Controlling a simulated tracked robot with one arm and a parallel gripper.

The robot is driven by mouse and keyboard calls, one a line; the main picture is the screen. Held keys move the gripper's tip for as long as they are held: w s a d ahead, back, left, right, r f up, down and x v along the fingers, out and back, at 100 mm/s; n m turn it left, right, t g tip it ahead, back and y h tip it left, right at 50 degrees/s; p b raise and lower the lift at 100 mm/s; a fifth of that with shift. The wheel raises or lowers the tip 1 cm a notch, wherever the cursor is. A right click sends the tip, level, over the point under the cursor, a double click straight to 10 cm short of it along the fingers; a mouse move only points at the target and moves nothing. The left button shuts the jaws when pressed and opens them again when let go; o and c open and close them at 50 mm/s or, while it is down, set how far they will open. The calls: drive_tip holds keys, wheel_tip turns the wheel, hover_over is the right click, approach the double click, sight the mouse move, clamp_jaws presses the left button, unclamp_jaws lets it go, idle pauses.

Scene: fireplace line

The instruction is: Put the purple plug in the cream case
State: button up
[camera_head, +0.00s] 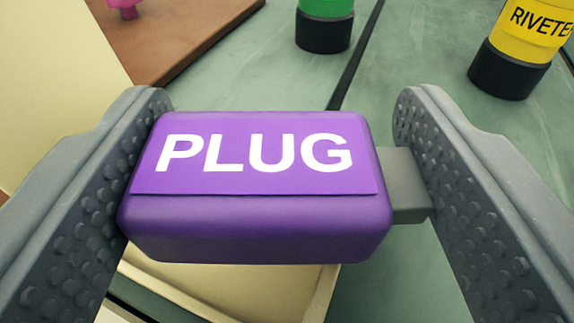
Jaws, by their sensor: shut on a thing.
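The purple plug (255,190), labelled PLUG in white, is held level across the middle of the view. Its grey connector end points right. My gripper (272,165) is shut on the plug, with the left finger against its purple body and the right finger against the grey connector. A cream part (235,290) with a raised edge shows beneath the plug, and a cream panel (45,75) stands at the left. They look like the cream case, but the plug and fingers hide much of it. I cannot tell how far the plug is above it.
A yellow and black cylinder labelled RIVETE (525,45) stands at the upper right. A green and black cylinder (325,25) stands at the top middle. A brown board (170,35) with a pink object (125,8) is at the upper left. The greenish surface (430,60) between the cylinders is clear.

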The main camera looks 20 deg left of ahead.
drive_tip(key=shift+f, duration=0.2)
drive_tip(key=o, duration=1)
drive_tip(key=shift+s+r, duration=0.1)
drive_tip(key=shift+r, duration=0.25)
drive_tip(key=p+v, duration=0.2)
drive_tip(key=v, duration=1)
drive_tip(key=shift+d+f, duration=0.1)
